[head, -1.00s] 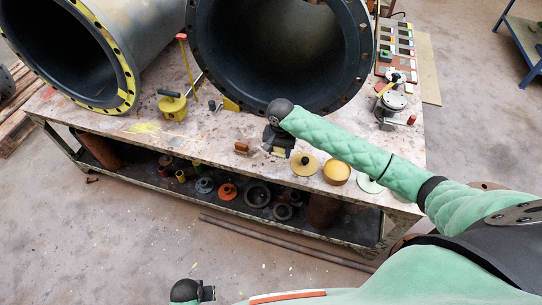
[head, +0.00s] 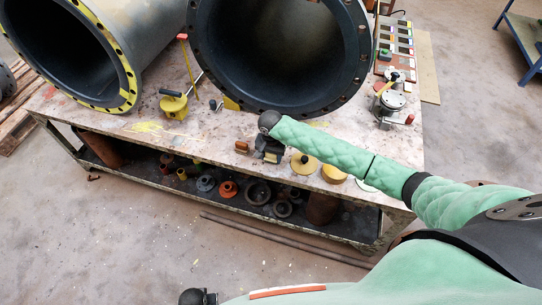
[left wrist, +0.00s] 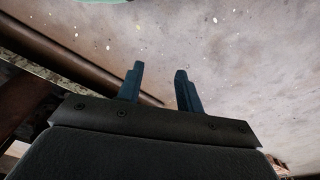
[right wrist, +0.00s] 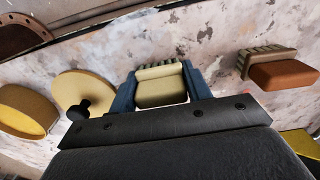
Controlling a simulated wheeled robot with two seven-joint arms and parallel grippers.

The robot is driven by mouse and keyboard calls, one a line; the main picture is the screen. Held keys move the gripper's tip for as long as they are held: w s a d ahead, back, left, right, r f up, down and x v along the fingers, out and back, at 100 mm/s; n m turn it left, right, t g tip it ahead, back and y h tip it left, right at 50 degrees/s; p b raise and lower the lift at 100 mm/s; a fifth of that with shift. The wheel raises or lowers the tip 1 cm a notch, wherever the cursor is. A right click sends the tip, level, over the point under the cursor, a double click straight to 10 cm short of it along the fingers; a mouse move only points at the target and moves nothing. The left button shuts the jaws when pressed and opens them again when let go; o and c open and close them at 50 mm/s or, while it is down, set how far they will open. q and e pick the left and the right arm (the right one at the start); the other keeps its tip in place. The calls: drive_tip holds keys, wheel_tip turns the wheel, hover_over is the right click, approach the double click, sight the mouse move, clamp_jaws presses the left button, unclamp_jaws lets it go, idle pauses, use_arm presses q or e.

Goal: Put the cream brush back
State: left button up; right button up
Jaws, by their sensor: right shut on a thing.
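The cream brush (right wrist: 161,87) sits between the two fingers of my right gripper (right wrist: 160,80), which is shut on it. In the right wrist view the brush is just over the speckled bench top; I cannot tell whether it touches it. In the head view my right gripper (head: 268,153) is at the bench's front part, and it mostly hides the brush. A brown brush (right wrist: 284,73) lies to the right of it in the right wrist view, and left of my right gripper in the head view (head: 242,146). My left gripper (left wrist: 160,85) is open and empty above the floor.
The bench (head: 215,130) carries two large lined pipes, the nearer one (head: 285,55) behind my right gripper. Several flanges lie on the lower shelf (head: 228,189).

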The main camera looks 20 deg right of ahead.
drive_tip(key=shift+f, duration=0.1)
drive_tip(key=o, duration=0.9)
drive_tip(key=shift+o, duration=0.2)
